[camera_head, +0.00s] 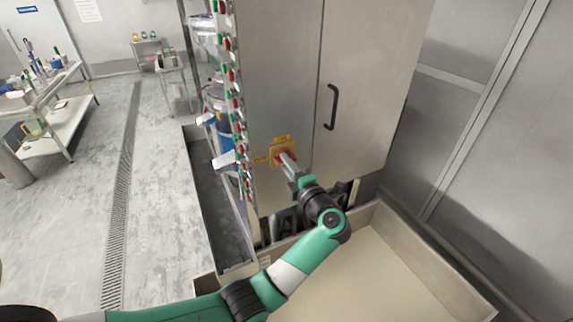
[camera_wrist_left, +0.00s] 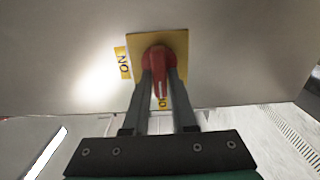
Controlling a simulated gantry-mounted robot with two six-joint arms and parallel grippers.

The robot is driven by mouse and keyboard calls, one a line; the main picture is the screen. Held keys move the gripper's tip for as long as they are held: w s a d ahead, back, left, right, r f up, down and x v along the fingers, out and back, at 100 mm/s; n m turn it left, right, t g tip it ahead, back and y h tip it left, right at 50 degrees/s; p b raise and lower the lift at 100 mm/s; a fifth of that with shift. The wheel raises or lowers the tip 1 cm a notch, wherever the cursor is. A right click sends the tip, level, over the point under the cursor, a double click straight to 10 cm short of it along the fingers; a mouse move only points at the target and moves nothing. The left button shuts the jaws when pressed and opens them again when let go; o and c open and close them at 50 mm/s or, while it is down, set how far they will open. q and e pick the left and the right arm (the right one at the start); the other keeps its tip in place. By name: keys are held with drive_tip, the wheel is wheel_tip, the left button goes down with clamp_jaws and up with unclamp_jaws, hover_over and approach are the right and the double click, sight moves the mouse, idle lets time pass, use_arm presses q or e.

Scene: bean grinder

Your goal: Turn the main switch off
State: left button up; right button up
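The main switch is a red rotary knob with a handle on a yellow square plate, low on the front of the grey metal cabinet (camera_head: 280,70). In the head view the switch (camera_head: 279,159) is partly covered by my left gripper (camera_head: 288,160). In the left wrist view the red handle (camera_wrist_left: 158,62) points down toward the gripper. My left gripper's two fingers (camera_wrist_left: 160,82) lie on either side of the handle, close against it. A yellow ON label (camera_wrist_left: 122,62) is left of the plate; another label below is partly hidden between the fingers. My right gripper is out of view.
The cabinet's left edge carries a column of red and green buttons (camera_head: 234,90). A black door handle (camera_head: 332,107) is on the cabinet's right side. A low beige-walled tray (camera_head: 400,275) lies in front of the cabinet. Open floor (camera_head: 160,200) is at the left.

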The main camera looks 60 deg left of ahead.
use_arm(q)
drive_tip(key=o, duration=0.3)
drive_tip(key=shift+d, duration=0.1)
drive_tip(key=d, duration=1.1)
drive_tip(key=shift+d+b, duration=0.25)
drive_tip(key=shift+b, duration=0.2)
